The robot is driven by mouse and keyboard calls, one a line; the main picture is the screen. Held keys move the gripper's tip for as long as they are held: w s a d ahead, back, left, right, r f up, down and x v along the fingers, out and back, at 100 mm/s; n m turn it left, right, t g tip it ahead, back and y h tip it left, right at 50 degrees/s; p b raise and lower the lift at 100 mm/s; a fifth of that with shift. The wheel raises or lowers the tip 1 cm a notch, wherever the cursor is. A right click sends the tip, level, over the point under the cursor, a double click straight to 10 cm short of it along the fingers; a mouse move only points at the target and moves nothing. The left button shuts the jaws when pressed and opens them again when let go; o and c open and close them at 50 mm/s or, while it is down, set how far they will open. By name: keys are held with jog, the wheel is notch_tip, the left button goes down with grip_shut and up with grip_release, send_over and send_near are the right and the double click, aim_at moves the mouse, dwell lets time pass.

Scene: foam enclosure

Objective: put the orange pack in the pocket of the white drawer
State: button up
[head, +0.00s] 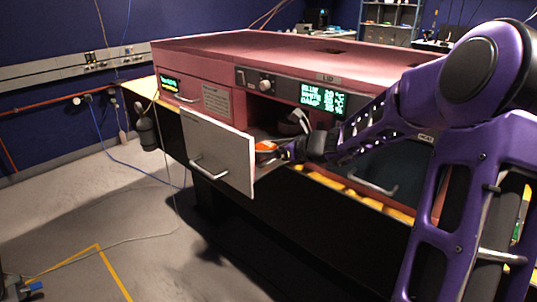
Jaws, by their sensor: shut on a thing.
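The white drawer (225,150) is pulled out from the front of the pink enclosure. The orange pack (265,146) shows as a small orange patch just behind the right top edge of that panel. My gripper (276,149) comes in from the right and is shut on the pack. Whether the pack touches the drawer I cannot tell.
The pink enclosure (270,45) has an open bay behind my gripper, with a dark and white object (294,122) in it. A green display (323,98) is above. A closed dark drawer with a handle (372,185) lies to the right. The floor at left is mostly clear.

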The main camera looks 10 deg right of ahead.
jog(key=shift+f, duration=0.25)
jog(key=shift+f, duration=0.15)
jog(key=o, duration=1.1)
jog(key=shift+s+r, duration=0.1)
jog(key=shift+r, duration=0.25)
jog(key=p+v, duration=0.2)
jog(key=v, duration=0.9)
jog(key=shift+s+d, duration=0.3)
jog(key=shift+s, duration=0.05)
